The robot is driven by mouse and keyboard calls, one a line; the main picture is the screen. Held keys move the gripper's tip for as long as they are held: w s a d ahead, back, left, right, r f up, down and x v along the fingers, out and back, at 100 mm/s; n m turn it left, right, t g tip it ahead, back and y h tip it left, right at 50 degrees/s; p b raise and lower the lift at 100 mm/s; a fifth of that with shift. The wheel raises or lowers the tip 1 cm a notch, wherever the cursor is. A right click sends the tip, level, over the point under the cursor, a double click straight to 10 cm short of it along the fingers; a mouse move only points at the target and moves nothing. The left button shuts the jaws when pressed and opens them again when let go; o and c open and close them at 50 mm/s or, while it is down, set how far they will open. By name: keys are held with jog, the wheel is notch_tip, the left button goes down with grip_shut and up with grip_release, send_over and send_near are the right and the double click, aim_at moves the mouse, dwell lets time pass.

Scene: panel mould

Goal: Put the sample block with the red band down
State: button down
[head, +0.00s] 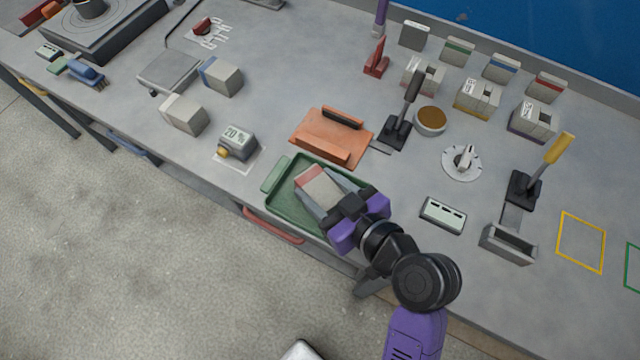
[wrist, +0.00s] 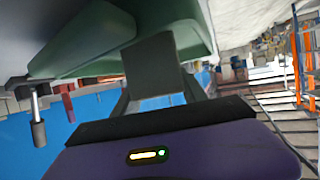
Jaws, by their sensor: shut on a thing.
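The sample block with the red band (head: 320,190) is pale grey with a red end. My gripper (head: 346,206), with purple sides and dark fingers, is shut on its near end. The block is over or in the green tray (head: 275,213) at the bench's front edge; I cannot tell whether it touches the tray floor. The gripper hides the tray's right part. In the wrist view, the green tray (wrist: 95,40) fills the upper left, and a grey shape stands in the middle that I cannot clearly identify.
An orange holder (head: 318,146) stands just behind the tray. A grey device reading 20 % (head: 238,140) stands to its left. Two blocks (head: 184,114) (head: 221,76) sit at left.

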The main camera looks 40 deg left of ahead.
jog(key=shift+f, duration=0.15)
jog(key=c, duration=0.6)
grip_release()
jog(key=shift+r, duration=0.2)
jog(key=b+v, duration=0.1)
jog(key=v, duration=1.1)
jog(key=shift+f, duration=0.15)
